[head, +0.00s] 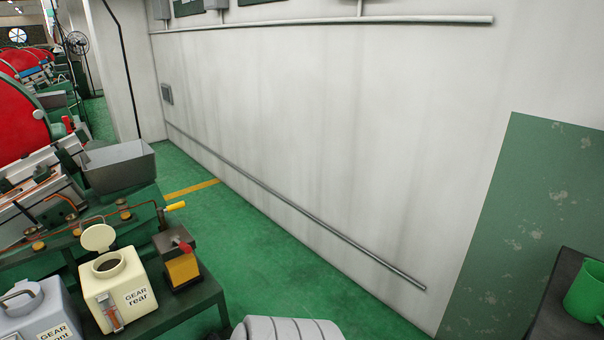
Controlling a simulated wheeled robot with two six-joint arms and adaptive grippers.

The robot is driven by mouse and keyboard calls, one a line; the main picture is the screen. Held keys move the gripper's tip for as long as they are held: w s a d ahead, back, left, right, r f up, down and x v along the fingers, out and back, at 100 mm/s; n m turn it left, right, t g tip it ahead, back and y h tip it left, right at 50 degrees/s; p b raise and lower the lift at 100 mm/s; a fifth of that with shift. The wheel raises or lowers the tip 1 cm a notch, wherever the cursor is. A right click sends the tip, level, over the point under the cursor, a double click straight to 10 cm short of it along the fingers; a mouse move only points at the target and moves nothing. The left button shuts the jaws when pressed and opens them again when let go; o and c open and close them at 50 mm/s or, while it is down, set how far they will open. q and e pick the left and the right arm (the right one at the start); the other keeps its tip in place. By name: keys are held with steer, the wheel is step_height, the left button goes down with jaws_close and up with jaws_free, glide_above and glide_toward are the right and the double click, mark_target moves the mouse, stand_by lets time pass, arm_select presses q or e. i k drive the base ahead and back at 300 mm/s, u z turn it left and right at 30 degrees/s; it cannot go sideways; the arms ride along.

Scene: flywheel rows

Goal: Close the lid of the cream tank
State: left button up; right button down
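The cream tank (122,284) stands on a dark green bench at the lower left. Its front label reads "GEAR rear", and a small gauge with a reddish lower part sits on its front. Its round cream lid (98,238) is open and tilted up behind the dark round filler opening (106,264). Neither of my grippers shows in the head view, so nothing is seen touching the lid or tank.
A grey-blue tank (30,318) stands left of the cream tank. A dark box with a red knob and yellow front (183,270) stands on its right. A copper pipe runs behind. Green floor (270,255) is clear toward the wall. A green mug (586,290) is far right.

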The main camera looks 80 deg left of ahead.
mark_target(99, 238)
steer(key=u, duration=0.2)
steer(key=k, duration=1.35)
steer(key=u, duration=3.7)
